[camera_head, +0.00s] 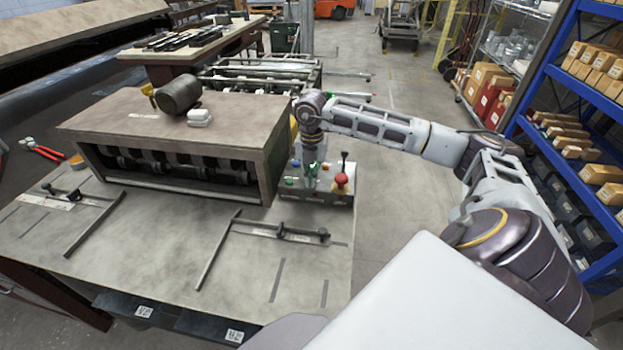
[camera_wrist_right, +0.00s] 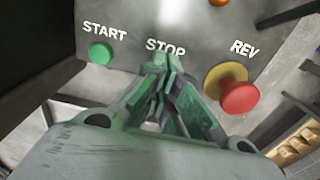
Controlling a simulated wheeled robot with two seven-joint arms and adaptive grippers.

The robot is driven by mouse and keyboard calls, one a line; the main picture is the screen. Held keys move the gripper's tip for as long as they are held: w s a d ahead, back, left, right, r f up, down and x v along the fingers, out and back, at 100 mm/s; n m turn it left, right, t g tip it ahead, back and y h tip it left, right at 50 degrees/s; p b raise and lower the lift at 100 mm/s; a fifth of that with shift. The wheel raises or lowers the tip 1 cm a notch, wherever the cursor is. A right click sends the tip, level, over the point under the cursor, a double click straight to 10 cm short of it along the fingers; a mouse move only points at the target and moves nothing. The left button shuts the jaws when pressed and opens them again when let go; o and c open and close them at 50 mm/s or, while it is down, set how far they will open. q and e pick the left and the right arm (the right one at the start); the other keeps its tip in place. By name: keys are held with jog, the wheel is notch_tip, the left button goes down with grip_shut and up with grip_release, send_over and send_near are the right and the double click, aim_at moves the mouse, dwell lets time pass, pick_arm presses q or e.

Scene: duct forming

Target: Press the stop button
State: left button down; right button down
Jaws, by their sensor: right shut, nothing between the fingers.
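The grey control box (camera_head: 325,197) stands at the right end of the work table. In the right wrist view its panel (camera_wrist_right: 145,20) carries the labels START, STOP and REV. A green button (camera_wrist_right: 100,53) sits under START. The STOP label (camera_wrist_right: 165,47) is partly covered by my right gripper (camera_wrist_right: 163,62), whose fingers are together and empty, pointing at the spot below it. The stop button itself is hidden behind the fingers, and I cannot tell whether they touch it. A red mushroom button (camera_wrist_right: 240,97) on a yellow base is to the right. My left gripper is out of view.
A black-knobbed lever (camera_head: 344,158) rises from the box beside my right gripper. The forming machine (camera_head: 190,130) stands left of the box. Red-handled pliers (camera_head: 40,150) lie at far left. Blue shelving with boxes (camera_head: 590,160) stands at right.

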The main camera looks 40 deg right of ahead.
jog(key=shift+f, duration=0.4)
jog(key=shift+r, duration=0.1)
dwell(0.3)
jog(key=shift+r+p, duration=0.65)
jog(key=shift+r, duration=0.7)
jog(key=shift+r+p, duration=0.6)
jog(key=shift+r, duration=0.45)
jog(key=shift+r+p, duration=0.65)
jog(key=shift+r, duration=0.45)
